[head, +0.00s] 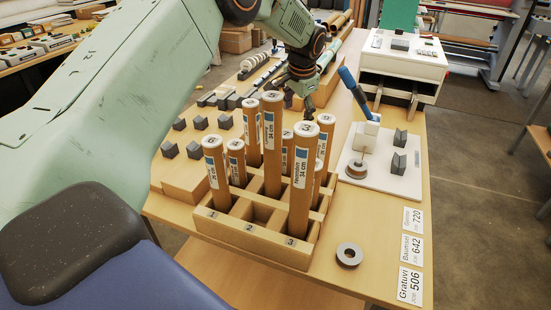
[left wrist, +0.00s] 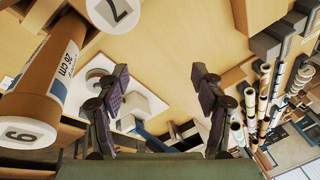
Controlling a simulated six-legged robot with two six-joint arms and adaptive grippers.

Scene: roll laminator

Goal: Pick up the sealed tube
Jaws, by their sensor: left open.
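Several brown cardboard tubes with white caps stand upright in a wooden rack (head: 265,240) with numbered slots in the head view. The front right tube (head: 302,180) carries a "34 cm" label. I cannot tell which one is the sealed tube. My left gripper (head: 305,98) is behind the tubes, partly hidden by them, pointing down. In the left wrist view it (left wrist: 160,88) is open with nothing between its fingers. There, a tube labelled "26 cm" (left wrist: 45,85) and a cap marked 7 (left wrist: 113,12) are left of the fingers. My right gripper is not in view.
A white board with a blue-handled lever press (head: 352,95) stands to the right of the rack. A grey ring (head: 349,255) and paper name cards (head: 411,250) lie in front. Small dark blocks (head: 197,122) sit at the left.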

